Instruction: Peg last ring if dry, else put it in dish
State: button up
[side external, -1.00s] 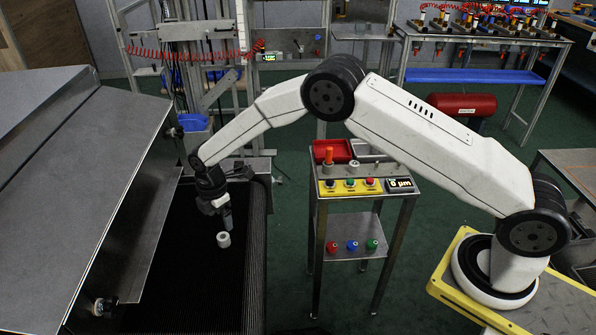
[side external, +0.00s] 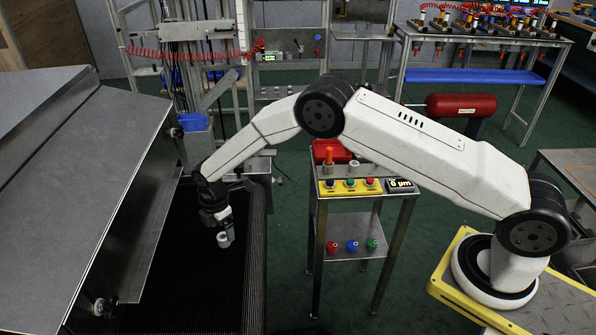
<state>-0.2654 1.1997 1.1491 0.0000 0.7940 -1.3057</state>
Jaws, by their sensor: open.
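A small pale grey ring (side external: 223,241) sits on the dark conveyor belt of the dryer. My gripper (side external: 225,235) is open and pointed down at the ring, with its fingertips at the ring's top; I cannot tell whether they touch it. A red dish (side external: 333,151) is behind the peg, at the back of the stand top. A small display on the stand (side external: 400,184) reads "0 µm".
The dryer's sloping metal hood (side external: 80,180) is close on the left of my gripper. The stand's yellow panel (side external: 350,187) carries several buttons, and its lower shelf (side external: 340,225) holds red, blue and green knobs. A blue bin (side external: 193,122) is behind the belt.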

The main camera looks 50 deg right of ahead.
aim_at(223, 237)
jog(key=shift+a+f, duration=0.1)
jog(key=shift+f, duration=1.8)
grip_shut()
